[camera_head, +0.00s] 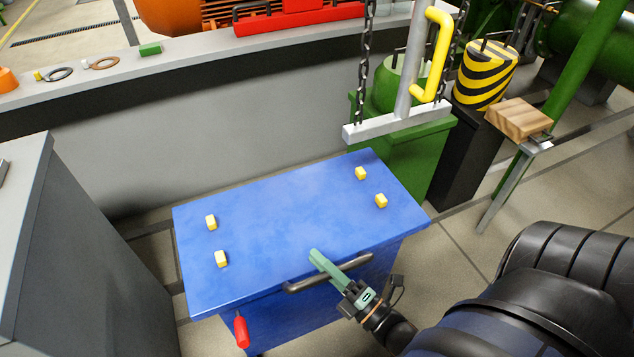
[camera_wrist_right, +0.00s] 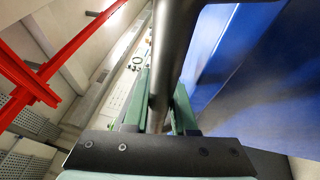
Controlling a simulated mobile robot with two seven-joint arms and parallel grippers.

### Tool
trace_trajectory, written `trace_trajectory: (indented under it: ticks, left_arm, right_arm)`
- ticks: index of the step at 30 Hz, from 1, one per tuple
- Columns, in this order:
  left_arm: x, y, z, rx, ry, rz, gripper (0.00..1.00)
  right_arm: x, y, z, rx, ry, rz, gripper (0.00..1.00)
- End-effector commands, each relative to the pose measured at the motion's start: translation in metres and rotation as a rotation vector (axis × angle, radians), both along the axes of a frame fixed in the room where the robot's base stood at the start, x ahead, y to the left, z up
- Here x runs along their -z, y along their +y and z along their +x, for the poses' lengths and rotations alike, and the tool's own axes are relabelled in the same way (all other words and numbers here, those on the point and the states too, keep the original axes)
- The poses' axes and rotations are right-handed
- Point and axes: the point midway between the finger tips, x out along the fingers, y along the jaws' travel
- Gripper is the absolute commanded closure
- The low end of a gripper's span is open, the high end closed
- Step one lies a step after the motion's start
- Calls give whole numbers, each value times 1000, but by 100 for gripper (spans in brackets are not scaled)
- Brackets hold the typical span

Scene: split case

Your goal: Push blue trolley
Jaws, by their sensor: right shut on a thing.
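The blue trolley (camera_head: 290,225) stands in the middle of the head view, with several small yellow blocks on its flat top. A dark bar handle (camera_head: 300,286) runs along its near side. My right gripper (camera_head: 330,268) is at this handle, its green fingers around the bar. In the right wrist view the handle (camera_wrist_right: 172,60) passes between the two green fingers (camera_wrist_right: 160,105), which are shut on it. The trolley's blue side (camera_wrist_right: 235,75) fills the right of that view. A red grip (camera_head: 241,331) hangs at the trolley's near left corner. My left gripper is not in view.
A grey cabinet (camera_head: 75,260) stands close on the left. A long grey wall or bench (camera_head: 230,130) runs behind the trolley. A chain-hung bar (camera_head: 395,125) and a green block (camera_head: 425,155) are at its far right. Open floor (camera_head: 480,240) lies to the right.

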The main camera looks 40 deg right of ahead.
Motion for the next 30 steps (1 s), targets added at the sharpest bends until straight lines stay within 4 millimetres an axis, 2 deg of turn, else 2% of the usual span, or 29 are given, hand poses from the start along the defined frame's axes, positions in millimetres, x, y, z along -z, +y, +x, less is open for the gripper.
trace_trajectory:
  ticks: [11, 12, 19, 26, 30]
  left_arm:
    - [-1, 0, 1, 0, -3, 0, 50]
    - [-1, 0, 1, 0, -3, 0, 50]
    - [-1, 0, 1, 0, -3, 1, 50]
    - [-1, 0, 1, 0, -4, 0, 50]
    - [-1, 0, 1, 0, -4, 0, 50]
  right_arm:
    - [2, 3, -6, -5, 5, 2, 100]
    - [2, 3, -6, -5, 5, 2, 71]
    - [1, 2, -4, -3, 3, 2, 45]
    - [1, 1, -4, -2, 2, 1, 45]
    - [3, -1, -12, -1, 4, 1, 45]
